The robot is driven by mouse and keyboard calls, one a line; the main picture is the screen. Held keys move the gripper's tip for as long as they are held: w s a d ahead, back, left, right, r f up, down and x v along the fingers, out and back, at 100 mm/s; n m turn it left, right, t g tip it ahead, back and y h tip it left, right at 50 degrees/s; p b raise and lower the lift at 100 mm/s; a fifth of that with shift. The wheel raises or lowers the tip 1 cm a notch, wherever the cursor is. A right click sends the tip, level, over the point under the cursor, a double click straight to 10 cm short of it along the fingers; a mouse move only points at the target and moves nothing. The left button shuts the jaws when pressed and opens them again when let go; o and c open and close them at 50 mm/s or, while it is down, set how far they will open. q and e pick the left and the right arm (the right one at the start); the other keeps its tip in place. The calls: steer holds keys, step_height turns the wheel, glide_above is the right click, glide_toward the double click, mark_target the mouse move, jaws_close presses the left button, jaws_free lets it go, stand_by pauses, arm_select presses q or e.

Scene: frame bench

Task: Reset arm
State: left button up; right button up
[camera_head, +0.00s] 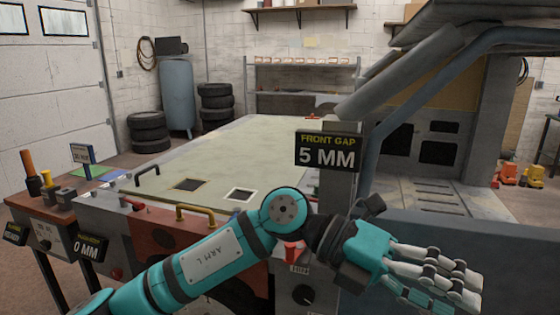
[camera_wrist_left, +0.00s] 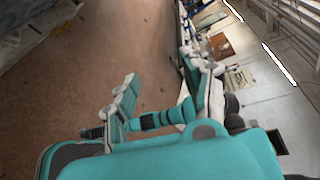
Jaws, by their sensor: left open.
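My left arm, marked "ARM L", reaches across the front of the bench (camera_head: 240,135) from the lower left in the head view. My left gripper (camera_head: 445,278) is at the lower right, in front of the blue-grey frame. It is open and nothing shows between its fingers. In the left wrist view the fingers of this gripper (camera_wrist_left: 163,95) are spread apart, with brown floor behind them. My right arm and right gripper are in neither view.
A "FRONT GAP 5 MM" sign (camera_head: 327,151) stands just above my arm. Yellow handles (camera_head: 197,214) and a red lever lie close to it. A blue frame post (camera_head: 370,160) rises at right. A side table (camera_head: 40,210) with tools stands at left.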

arm_select(q)
steer(key=w+a+r+n+t+h, duration=0.5)
steer(key=w+r+n+t+h, duration=0.25)
steer(key=n+h, duration=0.4)
steer(key=w+a+f+n+t+y, duration=0.45)
steer(key=w+a+n+t, duration=0.3)
steer(key=n+t, duration=0.85)
steer(key=w+a+f+n+t+y, duration=0.2)
steer(key=a+f+n+y, duration=1.25)
steer(key=f, duration=0.55)
steer(key=s+a+f+g+y, duration=0.2)
steer(key=s+a+f+g, duration=0.15)
steer(key=f, duration=0.35)
steer(key=s+a+f+g+y, duration=0.3)
steer(key=s+a+f, duration=0.15)
steer(key=f, duration=0.25)
steer(key=s+a+f+n+g, duration=0.15)
steer(key=s+f+g, duration=0.3)
steer(key=s, duration=0.45)
steer(key=s+a+f+g, duration=0.3)
steer(key=s+f, duration=0.2)
steer(key=s, duration=0.4)
step_height(320, 180, down, 27)
steer(key=s+g, duration=0.2)
steer(key=s, duration=0.1)
steer(key=s+a+f, duration=0.3)
steer(key=s+f, duration=1.2)
steer(key=s, duration=0.1)
steer(key=shift+f+g+y, duration=0.35)
steer(key=shift+g, duration=0.1)
